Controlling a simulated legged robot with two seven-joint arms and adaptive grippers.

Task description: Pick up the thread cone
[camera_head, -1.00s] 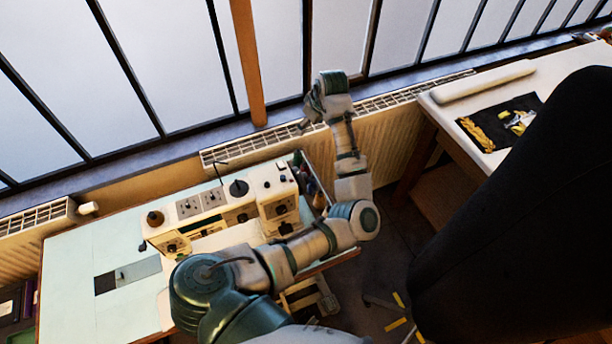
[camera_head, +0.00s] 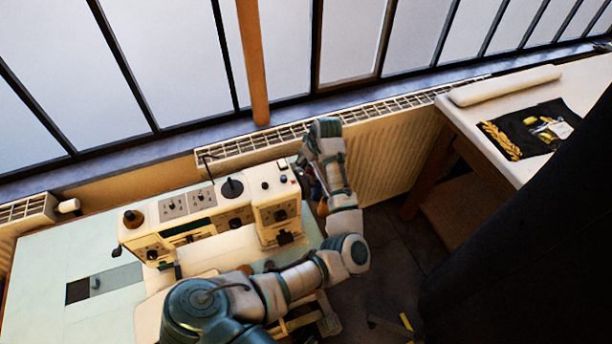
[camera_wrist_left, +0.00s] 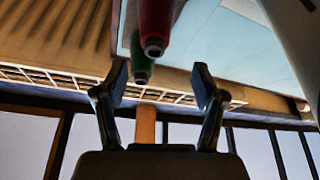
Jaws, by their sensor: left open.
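In the left wrist view, a red thread cone (camera_wrist_left: 155,22) points its narrow end toward me. A green thread cone (camera_wrist_left: 141,62) shows just beyond it, partly hidden by the red one. My left gripper (camera_wrist_left: 160,78) is open, its two fingers on either side of the line to the cones, with nothing held. In the head view, my left arm reaches to the right end of the sewing machine (camera_head: 200,212), where the cones are mostly hidden behind my wrist. My right gripper is in neither view.
The sewing machine stands on a pale blue table (camera_head: 40,270) close to my forearm. A radiator (camera_head: 385,145) runs under the window behind. A white table (camera_head: 500,95) with a dark cloth (camera_head: 515,140) is at right. A large dark shape fills the right edge.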

